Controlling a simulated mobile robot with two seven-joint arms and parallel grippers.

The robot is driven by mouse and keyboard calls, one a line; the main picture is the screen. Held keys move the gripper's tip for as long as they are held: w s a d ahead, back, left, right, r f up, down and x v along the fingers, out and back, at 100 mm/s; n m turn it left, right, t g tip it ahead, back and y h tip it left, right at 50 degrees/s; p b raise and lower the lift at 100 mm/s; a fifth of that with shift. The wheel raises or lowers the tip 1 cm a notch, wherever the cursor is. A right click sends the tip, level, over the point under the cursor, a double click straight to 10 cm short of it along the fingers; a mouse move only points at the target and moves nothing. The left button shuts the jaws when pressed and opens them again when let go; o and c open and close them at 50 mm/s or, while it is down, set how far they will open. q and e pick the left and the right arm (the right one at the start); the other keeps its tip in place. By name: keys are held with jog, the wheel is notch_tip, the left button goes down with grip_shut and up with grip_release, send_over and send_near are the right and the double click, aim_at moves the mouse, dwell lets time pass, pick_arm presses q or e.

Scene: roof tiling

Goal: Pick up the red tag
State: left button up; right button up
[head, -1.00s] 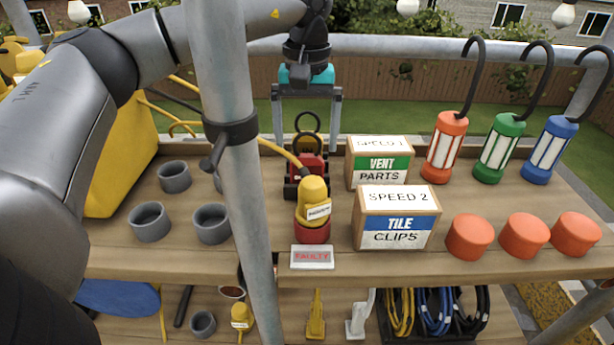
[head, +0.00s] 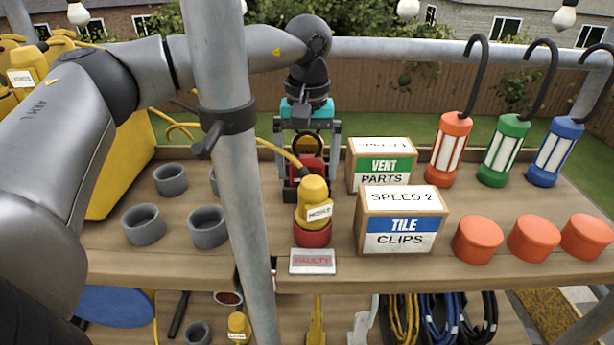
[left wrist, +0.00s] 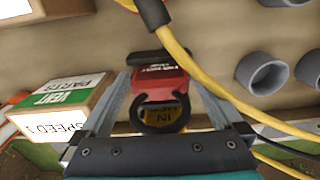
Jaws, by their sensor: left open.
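The red tag (head: 312,168), a small red block with a black ring on top and black parts at its side, stands on the upper shelf behind a yellow plug. The plug partly hides it in the head view. In the left wrist view the red tag (left wrist: 160,84) lies between my left gripper's fingers, its black ring nearest the palm. My left gripper (head: 308,160) points down over it, open, one finger on each side. I cannot tell whether either finger touches it. My right gripper is not in view.
The yellow plug (head: 314,200) with its cable stands close in front, behind a FAULTY plate (head: 313,262). A VENT PARTS box (head: 380,180) is close on the right, a TILE CLIPS box (head: 400,238) nearer. A grey pole (head: 228,120) and grey cups (head: 208,228) are on the left.

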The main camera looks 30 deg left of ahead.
pick_arm(q)
jog(key=shift+c, duration=0.2)
jog(key=c, duration=1.3)
jog(key=shift+r, duration=0.2)
